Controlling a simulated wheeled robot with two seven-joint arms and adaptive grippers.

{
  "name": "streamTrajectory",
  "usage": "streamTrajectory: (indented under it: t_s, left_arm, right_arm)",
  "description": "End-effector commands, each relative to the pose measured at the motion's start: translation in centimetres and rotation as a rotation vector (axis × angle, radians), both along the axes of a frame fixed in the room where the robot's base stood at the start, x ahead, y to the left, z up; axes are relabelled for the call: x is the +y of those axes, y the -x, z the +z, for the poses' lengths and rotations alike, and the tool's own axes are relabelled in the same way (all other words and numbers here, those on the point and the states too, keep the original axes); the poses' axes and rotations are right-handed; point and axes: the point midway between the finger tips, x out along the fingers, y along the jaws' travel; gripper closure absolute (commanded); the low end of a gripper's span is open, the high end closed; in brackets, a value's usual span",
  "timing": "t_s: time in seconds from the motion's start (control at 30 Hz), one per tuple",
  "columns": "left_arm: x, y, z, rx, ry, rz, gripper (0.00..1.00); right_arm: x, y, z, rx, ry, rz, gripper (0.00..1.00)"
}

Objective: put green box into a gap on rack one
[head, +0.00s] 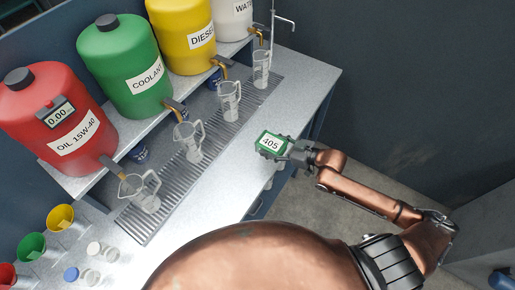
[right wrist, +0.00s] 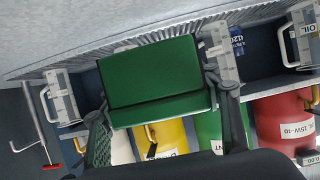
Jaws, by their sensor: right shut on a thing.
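The green box (head: 271,143) has a white label reading 405 and shows in the head view near the right edge of the grey workbench. My right gripper (head: 287,149) is shut on it from the right. In the right wrist view the green box (right wrist: 155,82) fills the middle, with the two fingers of the right gripper (right wrist: 160,112) on either side of it. Whether the box touches the bench I cannot tell. My left gripper is not in view. I see no rack that I can identify as rack one.
The bench (head: 232,178) carries a drip grate (head: 165,208) with several clear jugs. Behind them stand red (head: 50,115), green (head: 125,65) and yellow (head: 180,35) tanks and a white one (head: 232,15). Coloured funnels (head: 32,246) are at lower left. Open floor (head: 385,165) lies right.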

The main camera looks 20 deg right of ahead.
Motion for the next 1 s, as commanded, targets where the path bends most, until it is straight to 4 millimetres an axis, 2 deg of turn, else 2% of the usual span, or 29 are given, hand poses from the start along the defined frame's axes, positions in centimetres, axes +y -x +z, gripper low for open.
streamTrajectory:
  t_s: [0.1, 0.3, 0.57, 0.73, 1.0]
  left_arm:
    - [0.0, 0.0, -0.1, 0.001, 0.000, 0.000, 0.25]
    - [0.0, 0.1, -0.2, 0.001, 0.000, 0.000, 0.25]
    - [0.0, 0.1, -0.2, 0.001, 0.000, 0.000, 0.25]
    - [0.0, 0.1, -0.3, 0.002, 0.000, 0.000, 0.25]
    - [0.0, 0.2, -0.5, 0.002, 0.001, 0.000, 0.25]
  right_arm:
    - [-1.9, 1.1, 1.1, -0.005, 0.003, 0.001, 0.84]
    - [-3.7, 2.3, 2.2, -0.005, 0.000, 0.002, 0.84]
    - [-4.2, 2.7, 2.6, -0.006, -0.004, 0.001, 0.84]
    - [-2.8, 2.7, 2.3, -0.007, -0.010, -0.002, 0.84]
    - [1.9, 2.0, 2.4, -0.009, -0.016, -0.060, 0.84]
